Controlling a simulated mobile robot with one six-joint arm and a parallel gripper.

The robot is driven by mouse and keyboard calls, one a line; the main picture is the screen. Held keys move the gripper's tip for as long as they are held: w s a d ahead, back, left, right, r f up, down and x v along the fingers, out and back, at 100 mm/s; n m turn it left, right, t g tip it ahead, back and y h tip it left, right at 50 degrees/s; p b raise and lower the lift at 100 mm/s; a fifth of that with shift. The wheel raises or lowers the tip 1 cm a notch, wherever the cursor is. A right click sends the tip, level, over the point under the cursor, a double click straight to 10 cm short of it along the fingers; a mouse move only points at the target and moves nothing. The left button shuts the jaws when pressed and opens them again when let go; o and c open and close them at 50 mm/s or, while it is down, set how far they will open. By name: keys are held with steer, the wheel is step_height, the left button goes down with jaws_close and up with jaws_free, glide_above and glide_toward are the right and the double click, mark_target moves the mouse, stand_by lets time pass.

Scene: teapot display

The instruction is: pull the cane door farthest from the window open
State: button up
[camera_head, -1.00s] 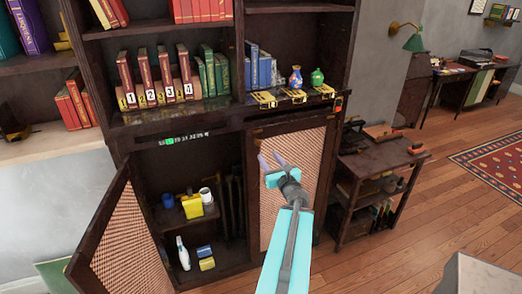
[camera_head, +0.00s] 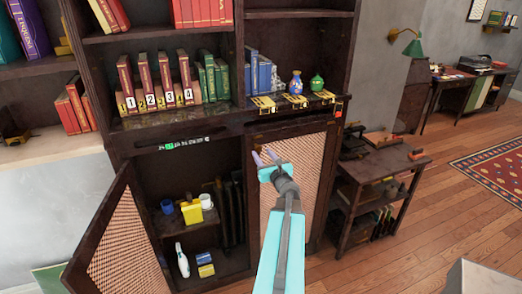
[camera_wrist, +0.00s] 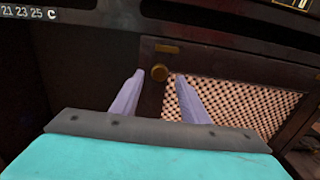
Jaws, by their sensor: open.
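The right cane door (camera_head: 308,165) of the dark cabinet is shut; it also shows in the wrist view (camera_wrist: 245,105). The left cane door (camera_head: 122,245) stands swung open. My gripper (camera_head: 264,154) is in front of the right door's upper left part. No window is in view.
The open left compartment holds a yellow container (camera_head: 191,211), a white mug (camera_head: 206,201) and a white bottle (camera_head: 182,260). Vases (camera_head: 296,82) stand on the ledge above the right door. A low side table (camera_head: 385,170) stands close at right. Wooden floor lies open beyond.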

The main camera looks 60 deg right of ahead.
mark_target(259, 149)
steer(key=shift+p+x, duration=0.5)
steer(key=shift+x, duration=1.2)
steer(key=shift+c, duration=0.2)
jaws_close()
steer(key=shift+s+d, duration=0.1)
